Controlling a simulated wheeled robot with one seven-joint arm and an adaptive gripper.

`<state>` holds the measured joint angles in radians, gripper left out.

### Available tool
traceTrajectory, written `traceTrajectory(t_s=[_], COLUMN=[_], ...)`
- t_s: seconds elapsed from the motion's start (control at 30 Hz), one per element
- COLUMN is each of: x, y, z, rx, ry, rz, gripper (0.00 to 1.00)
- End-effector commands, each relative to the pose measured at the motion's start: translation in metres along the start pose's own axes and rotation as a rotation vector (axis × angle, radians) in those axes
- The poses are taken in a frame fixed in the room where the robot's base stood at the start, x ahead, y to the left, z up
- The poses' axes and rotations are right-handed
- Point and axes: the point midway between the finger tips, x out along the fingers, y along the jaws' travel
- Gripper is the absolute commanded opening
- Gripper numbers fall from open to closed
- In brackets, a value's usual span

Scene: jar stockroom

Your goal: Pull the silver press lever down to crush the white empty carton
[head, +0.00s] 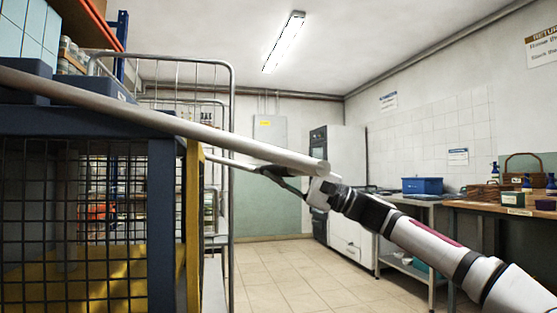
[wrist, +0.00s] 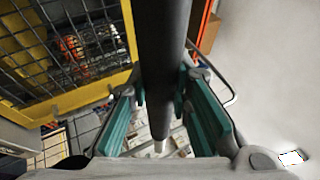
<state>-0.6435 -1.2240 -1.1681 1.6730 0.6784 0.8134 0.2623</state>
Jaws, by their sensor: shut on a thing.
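The silver press lever (head: 215,136) is a long round bar. In the head view it slopes down from the upper left across the front of the press to its free end at mid-picture. My gripper (head: 284,180) is at the lever near that end. In the wrist view the lever (wrist: 163,60) runs between the teal finger pads of my gripper (wrist: 160,95), which is shut on it. The press (head: 160,122) has a dark blue frame, black mesh and yellow parts inside. I cannot make out the white carton in either view.
A wire cage trolley (head: 232,100) stands behind the press. At the right are a bench with a blue bin (head: 422,186) and a wooden table (head: 515,211) with small goods. The tiled floor (head: 290,275) between is clear.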

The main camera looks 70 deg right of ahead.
Motion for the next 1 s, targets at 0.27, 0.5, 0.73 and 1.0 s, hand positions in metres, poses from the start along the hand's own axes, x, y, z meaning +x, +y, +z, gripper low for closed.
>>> traceTrajectory(t_s=[0.27, 0.5, 0.73, 1.0], x=[0.002, 0.0011, 0.0008, -0.0025], y=[0.0121, 0.0126, 0.0099, 0.0072], z=[-0.0009, -0.0014, -0.0015, -0.0019], rx=[0.007, 0.008, 0.007, 0.006], ry=[-0.01, -0.009, -0.006, -0.003], rz=[0.004, 0.004, -0.001, -0.006], gripper=[0.0, 0.23, 0.4, 0.4])
